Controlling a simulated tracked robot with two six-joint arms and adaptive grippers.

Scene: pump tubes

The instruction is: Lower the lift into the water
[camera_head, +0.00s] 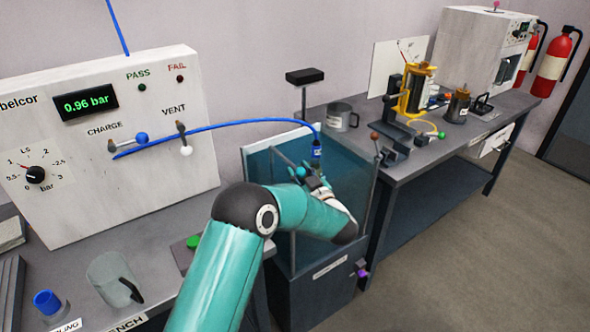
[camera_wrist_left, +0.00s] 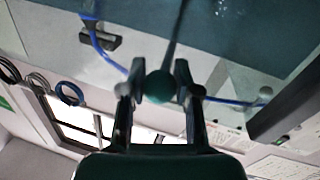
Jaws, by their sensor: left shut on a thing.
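The water tank (camera_head: 262,185) is a glass-walled box of teal water in the middle of the head view. My left gripper (camera_head: 303,172) is over the tank, shut on a teal ball knob. In the left wrist view the knob (camera_wrist_left: 160,87) sits between the fingertips, with a thin dark rod (camera_wrist_left: 176,42) running from it. I take the knob and rod to be the lift's handle. A blue fitting (camera_head: 316,152) at the end of the blue hose (camera_head: 230,124) is just above the gripper. My arm hides the tank's lower front, so the lift's lower part cannot be made out.
A white test panel (camera_head: 120,190) reading 0.96 bar stands at the left, with the hose from it arching over to the tank. A clear jug (camera_head: 112,278) is on the front bench. A grey mug (camera_head: 341,118) and equipment crowd the right bench. The floor at right is clear.

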